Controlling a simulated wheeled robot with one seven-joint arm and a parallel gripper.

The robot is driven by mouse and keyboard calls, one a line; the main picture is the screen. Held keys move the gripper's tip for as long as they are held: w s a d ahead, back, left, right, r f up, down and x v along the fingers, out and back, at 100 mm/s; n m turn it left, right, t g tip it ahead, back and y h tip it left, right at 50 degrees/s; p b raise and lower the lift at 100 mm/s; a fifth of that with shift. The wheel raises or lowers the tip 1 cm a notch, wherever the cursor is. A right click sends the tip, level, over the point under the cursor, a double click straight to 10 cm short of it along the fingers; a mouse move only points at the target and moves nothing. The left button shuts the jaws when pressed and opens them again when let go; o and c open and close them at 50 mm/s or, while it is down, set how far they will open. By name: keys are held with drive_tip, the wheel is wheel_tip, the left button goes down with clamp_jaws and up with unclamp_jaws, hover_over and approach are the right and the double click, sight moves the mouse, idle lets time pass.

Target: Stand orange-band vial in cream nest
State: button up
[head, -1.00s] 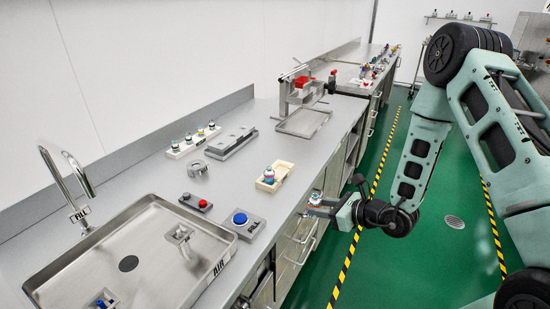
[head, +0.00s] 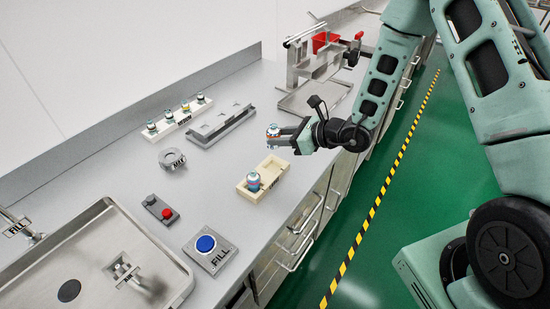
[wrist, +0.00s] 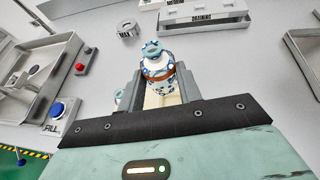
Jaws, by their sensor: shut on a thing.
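My gripper (head: 287,136) is shut on the orange-band vial (head: 273,130) and holds it upright above the counter, just behind the cream nest. In the wrist view the held vial (wrist: 158,70) has a pale teal cap, blue-and-white sides and an orange-brown band, between the fingers. The cream nest (head: 273,185) lies near the counter's front edge. Another vial (head: 253,181) stands in its left part; its right part looks empty. In the wrist view the nest is mostly hidden by the gripper and held vial.
A white rack with several vials (head: 180,118) and a grey draining rack (head: 222,124) stand farther back. A round grey holder (head: 172,158), a red button (head: 167,214), a blue FILL button (head: 206,243) and a steel sink (head: 105,215) lie left. A steel stand (head: 315,70) is behind.

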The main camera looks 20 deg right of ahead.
sight(281, 168)
drive_tip(key=shift+w+f+p, duration=0.1)
drive_tip(key=shift+f+p, duration=1.25)
drive_tip(key=shift+f, duration=3.55)
drive_tip(key=shift+f, duration=0.2)
drive_tip(key=o, duration=1)
